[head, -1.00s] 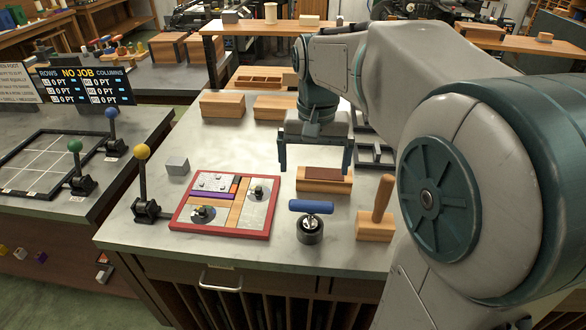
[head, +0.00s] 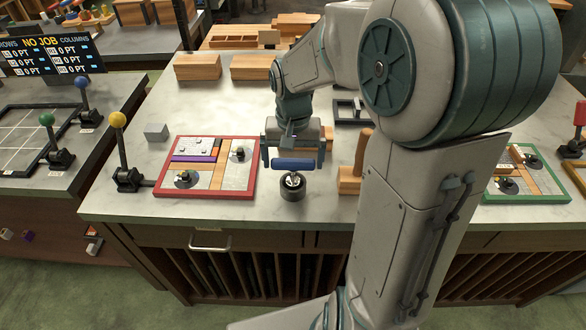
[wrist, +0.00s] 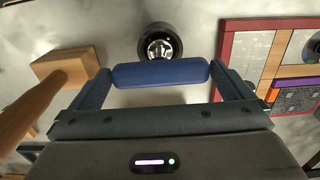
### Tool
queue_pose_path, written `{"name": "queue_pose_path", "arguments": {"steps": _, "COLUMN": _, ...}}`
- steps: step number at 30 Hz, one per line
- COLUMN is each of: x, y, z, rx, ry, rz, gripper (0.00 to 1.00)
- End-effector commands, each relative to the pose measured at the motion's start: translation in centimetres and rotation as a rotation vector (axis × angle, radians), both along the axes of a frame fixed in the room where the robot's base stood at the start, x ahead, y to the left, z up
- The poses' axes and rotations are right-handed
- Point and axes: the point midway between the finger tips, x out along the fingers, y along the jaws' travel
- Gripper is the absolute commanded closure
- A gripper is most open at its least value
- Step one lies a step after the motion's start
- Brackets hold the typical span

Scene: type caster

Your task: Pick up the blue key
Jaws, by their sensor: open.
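The blue key (head: 295,163) has a blue horizontal bar handle. It stands in a round black holder (head: 292,190) near the table's front edge. My gripper (head: 293,168) is open, with one finger at each end of the bar. In the wrist view the blue key (wrist: 160,74) spans most of the gap between the fingertips of my gripper (wrist: 160,80), and the black holder (wrist: 159,46) lies past it. I cannot tell whether the fingers touch the bar's ends.
A red-framed board (head: 247,195) lies left of the holder. A wooden block with an upright handle (head: 350,178) stands close on the right. A yellow-knobbed lever (head: 124,180) and a grey cube (head: 156,132) are further left. A green-framed board (head: 552,198) is far right.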

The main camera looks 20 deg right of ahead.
Motion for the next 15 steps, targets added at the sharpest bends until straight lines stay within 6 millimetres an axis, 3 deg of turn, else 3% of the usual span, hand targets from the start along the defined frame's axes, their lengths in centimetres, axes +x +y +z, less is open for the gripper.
{"name": "queue_pose_path", "arguments": {"steps": 4, "x": 0.00, "y": 0.00, "z": -1.36, "rx": 0.000, "ry": 0.000, "rz": 0.000, "gripper": 0.00}}
{"name": "queue_pose_path", "arguments": {"steps": 11, "x": 0.04, "y": 0.00, "z": -1.49, "rx": 0.000, "ry": -0.002, "rz": 0.000, "gripper": 0.00}}
{"name": "queue_pose_path", "arguments": {"steps": 15, "x": 0.04, "y": 0.01, "z": -1.47, "rx": 0.000, "ry": -0.002, "rz": 0.000, "gripper": 0.33}}
